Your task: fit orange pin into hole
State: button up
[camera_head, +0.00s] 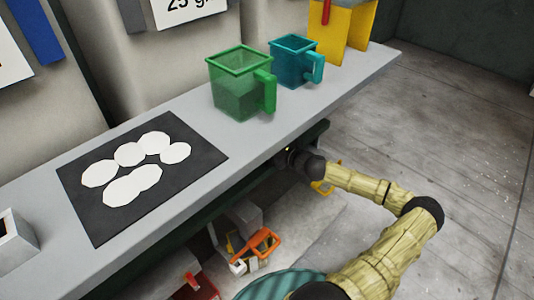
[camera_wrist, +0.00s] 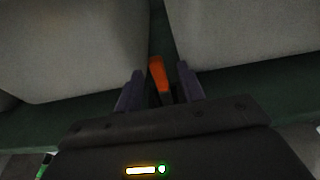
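The orange pin (camera_wrist: 157,72) shows in the wrist view between and just beyond the two fingers, leaning slightly left, with a dark lower part. My gripper (camera_wrist: 160,80) has its dark purple fingers spread on either side of it, with dark gaps between pin and fingers. I see no clear contact, and the depth is hard to judge. In the head view, my gripper (camera_head: 290,157) is at the front edge of the bench, below its top, and its fingers are mostly hidden.
The grey bench (camera_head: 180,105) carries a dark mat (camera_head: 90,210) with white discs, a green mug (camera_head: 238,90), a teal mug (camera_head: 293,62) and a yellow stand (camera_head: 325,40). Below are an orange-handled object (camera_head: 262,243) and a red box (camera_head: 195,285). Floor at right is clear.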

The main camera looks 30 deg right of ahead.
jog(key=shift+w+a+f, duration=0.1)
jog(key=shift+w+a, duration=0.1)
jog(key=shift+w, duration=0.35)
jog(key=shift+c, duration=0.5)
grip_shut()
